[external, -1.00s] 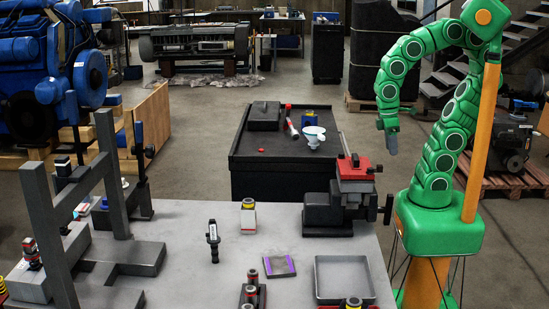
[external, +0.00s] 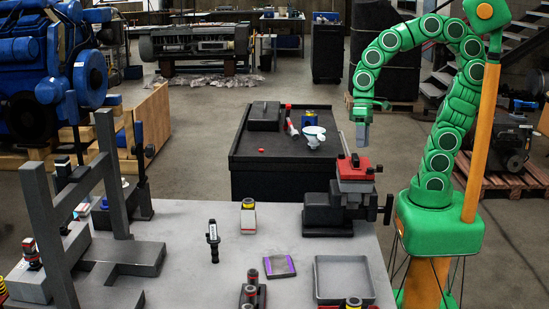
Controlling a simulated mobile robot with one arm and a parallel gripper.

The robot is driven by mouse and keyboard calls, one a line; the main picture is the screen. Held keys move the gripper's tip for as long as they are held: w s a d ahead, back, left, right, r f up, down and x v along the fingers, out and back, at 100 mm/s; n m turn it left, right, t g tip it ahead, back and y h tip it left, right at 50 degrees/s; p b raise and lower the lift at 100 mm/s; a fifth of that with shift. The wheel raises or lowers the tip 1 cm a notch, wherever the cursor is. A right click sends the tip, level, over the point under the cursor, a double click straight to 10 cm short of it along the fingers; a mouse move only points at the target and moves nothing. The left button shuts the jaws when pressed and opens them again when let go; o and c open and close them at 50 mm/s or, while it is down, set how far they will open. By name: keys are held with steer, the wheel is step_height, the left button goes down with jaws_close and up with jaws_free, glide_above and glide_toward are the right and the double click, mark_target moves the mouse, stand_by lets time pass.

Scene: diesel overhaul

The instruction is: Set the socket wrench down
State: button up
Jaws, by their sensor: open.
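My gripper (external: 362,134) hangs pointing down at the end of the green arm, in the air above and behind the red-topped vise. It is open, and I see nothing held in it. I cannot make out the socket wrench for certain. A short black tool with a white label (external: 213,240) is on the grey worktable (external: 185,280), left of the middle. A red and white tool (external: 291,122) is on the dark cart (external: 262,175) behind the table. Both are too small to identify surely.
The red and dark grey vise (external: 340,205) stands at the table's back right corner, below my gripper. An empty grey tray (external: 344,280) and a purple-marked pad (external: 279,266) lie in front. A dark grey frame (external: 110,175) rises at left. A white-topped item (external: 314,134) is on the cart.

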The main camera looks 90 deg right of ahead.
mark_target(289, 105)
steer(key=w+d+r+m+t+y, duration=0.2)
steer(key=w+d+m+t, duration=0.1)
steer(key=w+d+m, duration=0.5)
steer(key=w+d+r+m+t+y, duration=0.2)
steer(key=w+d+m+t, duration=0.3)
steer(key=w, duration=0.6)
steer(key=d+f+m+t+h, duration=0.1)
steer(key=d+m+t+h, duration=0.35)
steer(key=d, duration=1.15)
steer(key=d+f+m+t+h, duration=0.1)
steer(key=d+m, duration=0.7)
steer(key=d, duration=0.8)
steer(key=shift+n, duration=0.25)
steer(key=shift+d+f+x, duration=0.15)
steer(key=shift+x, duration=1.45)
steer(key=shift+d+f+x, duration=0.15)
steer(key=shift+d+x, duration=0.05)
steer(key=shift+x, duration=2.15)
steer(key=shift+a, duration=0.1)
jaws_close()
